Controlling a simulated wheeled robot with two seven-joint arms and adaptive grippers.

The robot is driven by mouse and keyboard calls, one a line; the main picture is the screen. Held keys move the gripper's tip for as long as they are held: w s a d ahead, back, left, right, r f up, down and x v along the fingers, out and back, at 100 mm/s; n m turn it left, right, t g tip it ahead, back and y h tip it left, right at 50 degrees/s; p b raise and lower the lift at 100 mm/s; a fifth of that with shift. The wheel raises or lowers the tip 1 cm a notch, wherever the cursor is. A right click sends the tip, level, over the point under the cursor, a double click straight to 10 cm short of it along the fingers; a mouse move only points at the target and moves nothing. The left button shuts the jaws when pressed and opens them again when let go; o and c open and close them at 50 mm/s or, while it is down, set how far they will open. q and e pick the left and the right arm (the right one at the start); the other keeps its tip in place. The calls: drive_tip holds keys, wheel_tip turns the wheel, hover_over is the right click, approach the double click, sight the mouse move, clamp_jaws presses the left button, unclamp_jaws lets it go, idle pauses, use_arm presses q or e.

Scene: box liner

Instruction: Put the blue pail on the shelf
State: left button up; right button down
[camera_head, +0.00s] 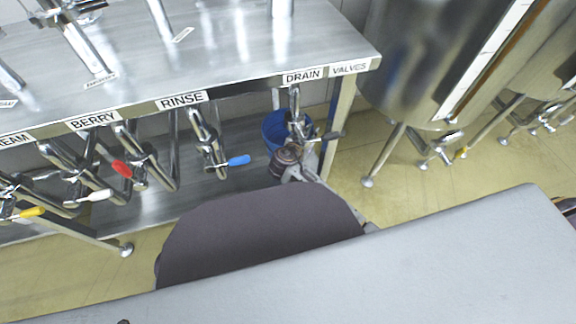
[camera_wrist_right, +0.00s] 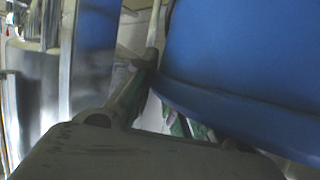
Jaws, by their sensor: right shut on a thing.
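The blue pail (camera_head: 272,132) shows in the head view under the DRAIN label, partly hidden by the drain valve and my right arm. In the right wrist view the pail (camera_wrist_right: 240,60) fills the upper right, with its rim crossing close to a gripper finger. My right gripper (camera_head: 289,153) is at the pail's near side, shut on it; the exact contact is hard to see. The steel lower shelf (camera_head: 195,195) runs below the valves, and the pail is at its right end. Whether the pail rests on it I cannot tell. My left gripper is not in view.
The drain valve (camera_head: 298,122) hangs in front of the pail. A rinse valve with a blue handle (camera_head: 238,161) is to its left, and a table leg (camera_head: 338,125) to its right. A steel tank (camera_head: 425,60) stands at the right, with open floor (camera_head: 400,185) below.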

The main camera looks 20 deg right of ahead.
idle(0.5)
drive_tip(key=shift+f+b, duration=0.3)
drive_tip(key=shift+f, duration=0.3)
wheel_tip(320, 180, down, 4)
drive_tip(key=shift+f+b, duration=0.1)
drive_tip(key=shift+b, duration=0.75)
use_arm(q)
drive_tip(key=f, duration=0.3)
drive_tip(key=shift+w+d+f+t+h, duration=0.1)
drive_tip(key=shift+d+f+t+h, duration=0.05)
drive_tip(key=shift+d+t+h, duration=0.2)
use_arm(e)
drive_tip(key=shift+f, duration=0.55)
wheel_tip(320, 180, down, 2)
drive_tip(key=shift+f+b, duration=0.1)
drive_tip(key=shift+b, duration=0.6)
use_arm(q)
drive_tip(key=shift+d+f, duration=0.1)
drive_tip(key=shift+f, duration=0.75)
use_arm(e)
drive_tip(key=shift+f, duration=0.65)
use_arm(q)
drive_tip(key=shift+b, duration=0.3)
